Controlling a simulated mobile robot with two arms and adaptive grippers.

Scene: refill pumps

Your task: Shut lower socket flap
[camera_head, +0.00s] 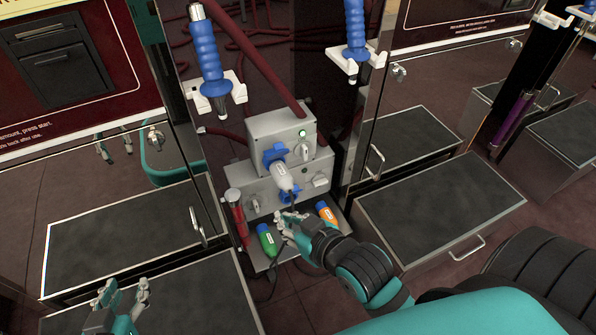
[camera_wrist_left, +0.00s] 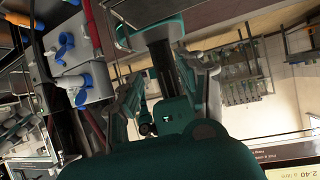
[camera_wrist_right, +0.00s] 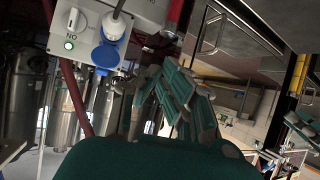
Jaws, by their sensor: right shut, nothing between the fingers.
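The lower socket box (camera_head: 318,182) is grey, below a second grey box (camera_head: 262,128). The lower socket's blue flap (camera_head: 290,196) is partly hidden behind a pale plug with a dark cable (camera_head: 284,178), so I cannot tell how far it stands open. The plug sits in the upper socket, whose blue flap (camera_head: 274,156) is raised. In the right wrist view the plug (camera_wrist_right: 113,26) and upper flap (camera_wrist_right: 105,55) show. My right gripper (camera_head: 287,221) is shut and empty, just below the lower flap; contact is unclear. My left gripper (camera_head: 125,292) is open and empty, far left.
A green connector (camera_head: 267,240) and an orange connector (camera_head: 326,212) lie below the boxes, close to my right gripper. A red cylinder (camera_head: 236,210) stands left of them. Blue-handled nozzles (camera_head: 205,55) hang above. Dark-topped cabinets (camera_head: 440,205) flank the boxes.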

